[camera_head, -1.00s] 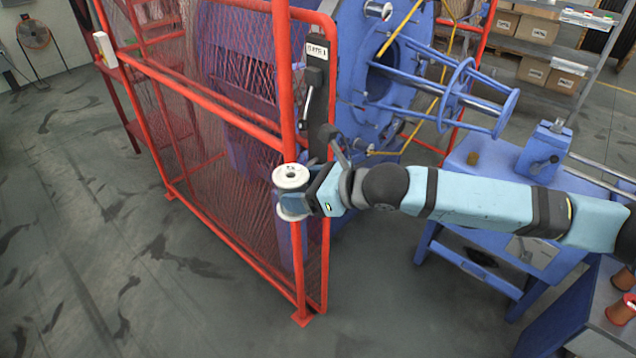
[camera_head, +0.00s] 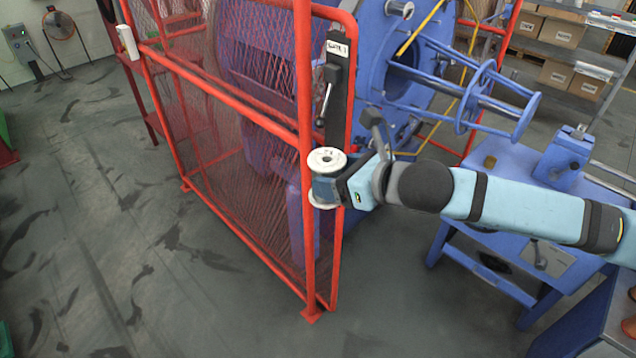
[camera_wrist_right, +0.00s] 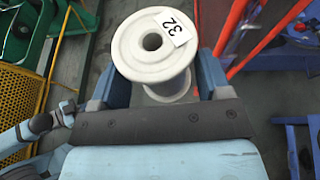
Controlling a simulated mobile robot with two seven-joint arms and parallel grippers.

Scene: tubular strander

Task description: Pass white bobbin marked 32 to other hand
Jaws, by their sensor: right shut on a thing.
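The white bobbin marked 32 (camera_head: 327,160) is upright in my right gripper (camera_head: 327,186), in front of the red cage in the head view. The right wrist view shows its upper flange with the label 32 on the white bobbin (camera_wrist_right: 152,44). My right gripper's fingers stand on either side of its core, shut on it. My left gripper does not show in the head view. A light blue arm, which looks like my left, ends in a small gripper (camera_wrist_right: 66,112) at the left of the right wrist view, apart from the bobbin; its jaw state is unclear.
The red mesh cage (camera_head: 230,170) stands close behind the bobbin. The blue strander (camera_head: 385,70) is beyond it, and a blue bench (camera_head: 510,165) is to the right beneath my right arm. The grey floor (camera_head: 110,260) at the left is open.

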